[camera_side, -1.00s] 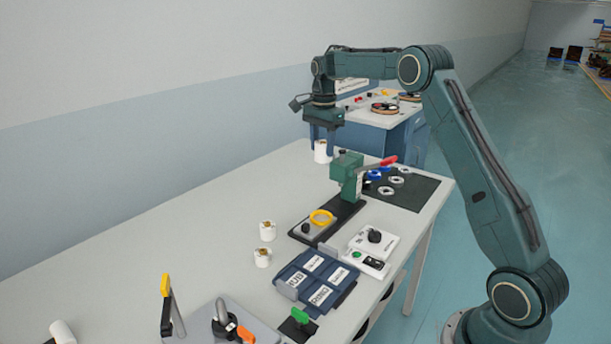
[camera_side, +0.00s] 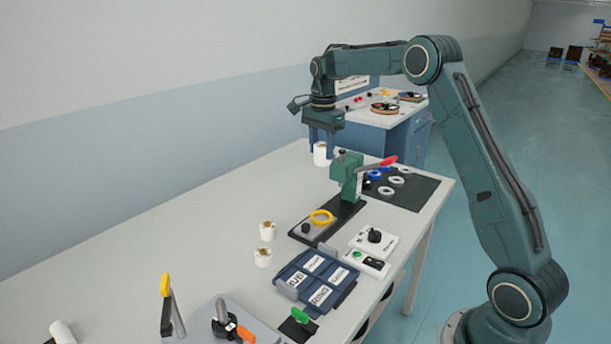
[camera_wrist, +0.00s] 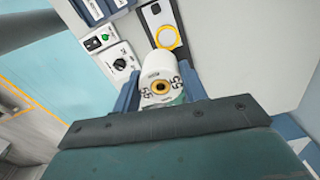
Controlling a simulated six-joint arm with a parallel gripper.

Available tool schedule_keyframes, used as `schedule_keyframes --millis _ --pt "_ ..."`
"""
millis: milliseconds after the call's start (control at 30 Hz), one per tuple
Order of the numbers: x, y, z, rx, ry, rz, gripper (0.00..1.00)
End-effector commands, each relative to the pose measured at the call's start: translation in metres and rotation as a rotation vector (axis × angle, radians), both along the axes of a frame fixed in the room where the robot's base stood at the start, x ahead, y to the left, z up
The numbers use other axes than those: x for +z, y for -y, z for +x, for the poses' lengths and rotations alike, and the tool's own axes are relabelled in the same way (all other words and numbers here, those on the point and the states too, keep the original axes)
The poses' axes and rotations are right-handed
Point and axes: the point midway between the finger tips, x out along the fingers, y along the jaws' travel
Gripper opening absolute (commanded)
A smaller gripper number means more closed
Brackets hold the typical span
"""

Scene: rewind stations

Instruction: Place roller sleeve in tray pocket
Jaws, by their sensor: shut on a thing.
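A white roller sleeve (camera_side: 320,154) with a brown core is between the fingers of my gripper (camera_side: 322,142), behind the green press. The wrist view shows the sleeve (camera_wrist: 160,75) close up, with dark print on its side and the blue fingers shut on both sides of it. From the side view I cannot tell whether its bottom touches the table. The blue tray (camera_side: 338,294) with labelled pockets lies at the front right of the table. Its edge also shows at the top of the wrist view (camera_wrist: 97,8). Two more white sleeves, one (camera_side: 267,230) behind the other (camera_side: 263,257), stand left of the tray.
A green press (camera_side: 347,176) with a red lever and a yellow ring (camera_side: 321,217) on its base stands between my gripper and the tray. A dark mat (camera_side: 415,190) holds several rings. The table's left side is largely clear.

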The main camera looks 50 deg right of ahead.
Motion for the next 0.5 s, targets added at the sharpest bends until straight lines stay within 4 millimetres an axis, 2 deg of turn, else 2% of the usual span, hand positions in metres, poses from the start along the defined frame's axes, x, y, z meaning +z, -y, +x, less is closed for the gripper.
schedule_keyframes --millis 500 --pt "-0.004 -0.070 -0.061 -0.016 0.000 0.000 0.14"
